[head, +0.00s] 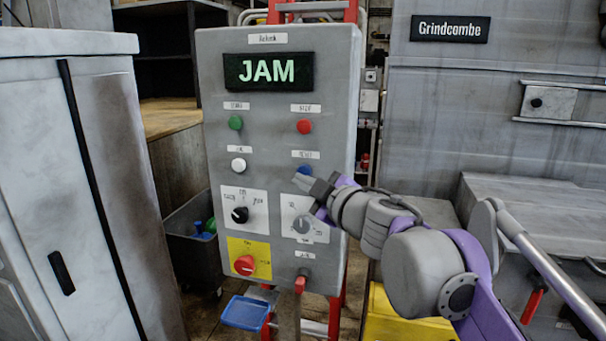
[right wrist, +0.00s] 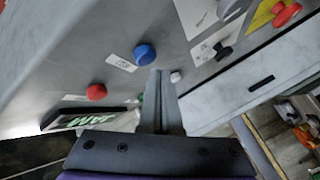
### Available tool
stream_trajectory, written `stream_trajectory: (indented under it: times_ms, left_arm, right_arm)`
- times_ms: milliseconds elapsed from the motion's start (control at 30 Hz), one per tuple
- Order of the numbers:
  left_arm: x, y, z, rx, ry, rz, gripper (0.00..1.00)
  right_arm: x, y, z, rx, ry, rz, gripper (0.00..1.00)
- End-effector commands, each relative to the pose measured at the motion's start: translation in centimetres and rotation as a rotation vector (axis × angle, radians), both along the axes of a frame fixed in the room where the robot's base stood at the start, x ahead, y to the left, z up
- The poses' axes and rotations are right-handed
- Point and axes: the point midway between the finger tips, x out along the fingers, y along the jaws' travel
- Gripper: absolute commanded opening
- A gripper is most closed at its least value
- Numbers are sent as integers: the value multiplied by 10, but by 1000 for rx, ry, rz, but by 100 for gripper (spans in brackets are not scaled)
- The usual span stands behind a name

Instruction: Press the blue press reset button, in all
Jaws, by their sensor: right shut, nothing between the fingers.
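The blue reset button (head: 305,170) is on the grey control panel (head: 270,178), below the red button. In the head view my right gripper (head: 298,181) points at the panel with its fingertips just below and left of the blue button, partly covering its lower edge. In the right wrist view the blue button (right wrist: 145,54) stands out from the panel, just left of the tips of my closed fingers (right wrist: 161,74). The gripper is empty. I cannot tell whether the fingertips touch the panel. My left gripper is in neither view.
The panel display (head: 267,71) reads JAM. Nearby are a red button (head: 304,126), a green button (head: 236,122), a white button (head: 238,165), a black knob (head: 240,214) and a red switch on yellow (head: 245,264). A grey cabinet (head: 100,190) stands left.

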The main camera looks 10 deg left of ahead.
Motion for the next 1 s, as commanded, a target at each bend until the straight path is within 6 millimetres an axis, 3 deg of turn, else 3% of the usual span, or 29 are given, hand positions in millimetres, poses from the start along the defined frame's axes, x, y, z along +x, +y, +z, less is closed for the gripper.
stream_trajectory:
  times_ms: [233, 700, 1000]
  left_arm:
    - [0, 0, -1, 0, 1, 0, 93]
    - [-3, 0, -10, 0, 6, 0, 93]
    - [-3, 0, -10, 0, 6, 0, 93]
  right_arm:
    - [-5, 1, 0, 0, 0, 1, 0]
    - [-48, 2, 0, 0, 0, 2, 0]
    - [-50, 2, 0, 0, 0, 1, 0]
